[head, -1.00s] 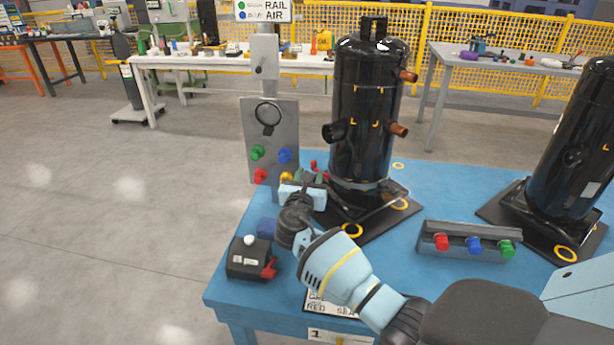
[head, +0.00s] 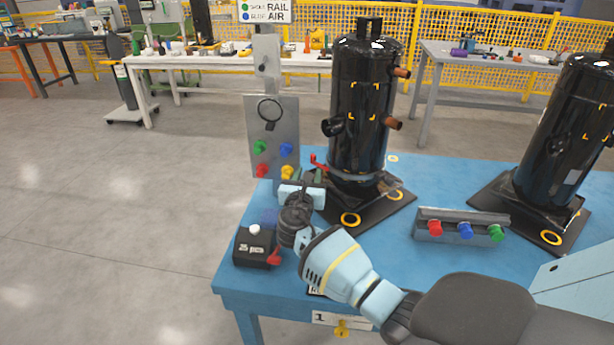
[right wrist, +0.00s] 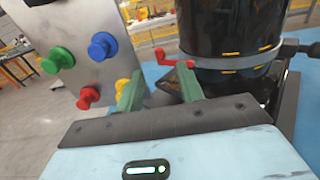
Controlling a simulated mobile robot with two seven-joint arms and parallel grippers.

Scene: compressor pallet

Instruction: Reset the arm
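My right arm reaches in from the lower right of the head view. Its gripper (head: 312,175) is over the blue table (head: 400,265), between the grey panel and the middle black compressor (head: 360,110). In the right wrist view the two green fingers (right wrist: 160,85) stand apart with nothing between them. A red handle (right wrist: 174,60) shows beyond the fingers, near the compressor's foot. A yellow knob (right wrist: 122,86) is partly behind the left finger. My left gripper is not in view.
The grey panel (head: 272,135) carries green, blue, red and yellow knobs. A black box (head: 254,247) with a red lever stands below the gripper. A grey rack (head: 460,225) holds red, blue and green caps. A second compressor (head: 560,140) stands at right.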

